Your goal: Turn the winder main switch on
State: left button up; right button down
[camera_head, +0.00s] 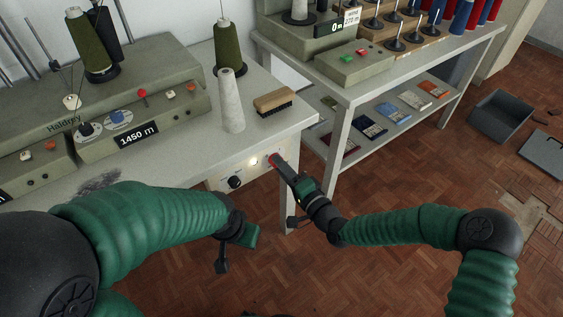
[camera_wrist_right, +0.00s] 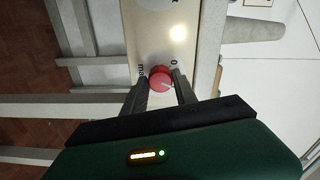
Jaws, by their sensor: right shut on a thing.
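The main switch is a red round knob (camera_head: 273,159) on the pale control panel (camera_head: 222,183) under the front edge of the left table. In the right wrist view the red knob (camera_wrist_right: 160,76) sits between the two fingers, beside lettering that is partly hidden and a "0" mark. My right gripper (camera_head: 280,166) is shut on the knob; it also shows in the right wrist view (camera_wrist_right: 161,88). A light (camera_head: 253,161) on the panel next to the knob glows. My left gripper (camera_head: 238,245) hangs in front of the table, away from the panel; its jaw opening is unclear.
On the table stand a grey winder unit (camera_head: 150,115) reading 1450 m, a white cone (camera_head: 231,105), a green thread cone (camera_head: 228,45) and a brush (camera_head: 273,101). A second table (camera_head: 360,90) stands at right; floor between is clear.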

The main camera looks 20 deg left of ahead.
jog(key=shift+w+d+f+m+p, duration=0.1)
jog(key=shift+m+p, duration=0.2)
jog(key=shift+m, duration=0.7)
jog(key=shift+d+m+p, duration=0.1)
jog(key=shift+m+p, duration=0.15)
jog(key=shift+m, duration=0.75)
jog(key=shift+f, duration=0.1)
jog(key=c, duration=1)
grip_release()
jog(key=shift+o, duration=0.2)
jog(key=p+v, duration=0.3)
jog(key=v, duration=1.4)
jog(key=shift+p, duration=0.35)
jog(key=shift+a, duration=0.1)
